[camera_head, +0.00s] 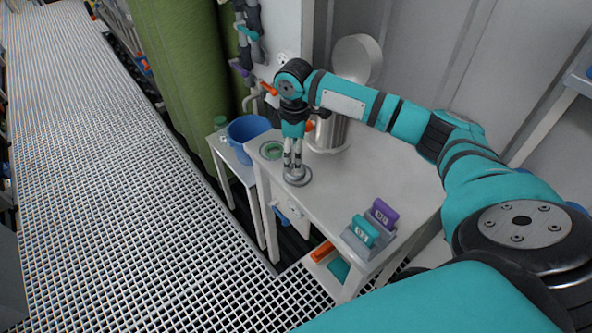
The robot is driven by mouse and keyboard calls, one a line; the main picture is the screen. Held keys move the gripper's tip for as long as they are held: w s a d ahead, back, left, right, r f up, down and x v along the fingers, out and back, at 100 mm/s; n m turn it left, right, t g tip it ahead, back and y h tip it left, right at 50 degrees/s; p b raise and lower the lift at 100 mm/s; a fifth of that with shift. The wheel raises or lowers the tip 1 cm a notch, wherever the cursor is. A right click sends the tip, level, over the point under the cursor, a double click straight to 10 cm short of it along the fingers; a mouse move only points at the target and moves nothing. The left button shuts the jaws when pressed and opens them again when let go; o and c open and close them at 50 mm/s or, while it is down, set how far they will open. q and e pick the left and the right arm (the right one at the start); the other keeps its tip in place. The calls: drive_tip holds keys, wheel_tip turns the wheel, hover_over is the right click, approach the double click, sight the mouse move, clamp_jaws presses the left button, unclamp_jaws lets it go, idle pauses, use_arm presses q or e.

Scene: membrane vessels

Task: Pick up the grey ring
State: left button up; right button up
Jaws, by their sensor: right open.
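The grey ring (297,181) lies flat on the white table (335,195), near its left edge. My right gripper (293,164) points straight down over the ring. Its fingers are open, and their tips are at or just above the ring; I cannot tell whether they touch it. The fingers hide part of the ring's far side. My left gripper is not in view.
A metal vessel (328,132) stands close behind my gripper. A blue bucket (247,132) is at the left. A grey holder (366,248) with teal and purple labelled pieces stands at the front right.

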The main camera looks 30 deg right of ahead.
drive_tip(key=shift+s+f, duration=0.2)
drive_tip(key=shift+f, duration=0.1)
drive_tip(key=f, duration=0.1)
drive_tip(key=f+p, duration=0.1)
drive_tip(key=f, duration=0.1)
drive_tip(key=shift+s+f, duration=0.3)
drive_tip(key=shift+f, duration=0.5)
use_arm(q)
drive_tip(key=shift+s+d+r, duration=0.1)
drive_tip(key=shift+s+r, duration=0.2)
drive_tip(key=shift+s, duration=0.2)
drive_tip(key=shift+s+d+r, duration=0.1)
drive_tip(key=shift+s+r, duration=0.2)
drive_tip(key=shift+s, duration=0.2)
use_arm(e)
drive_tip(key=shift+a, duration=0.1)
drive_tip(key=shift+c, duration=1.2)
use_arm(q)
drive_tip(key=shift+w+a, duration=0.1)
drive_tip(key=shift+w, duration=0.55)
use_arm(e)
drive_tip(key=c, duration=0.7)
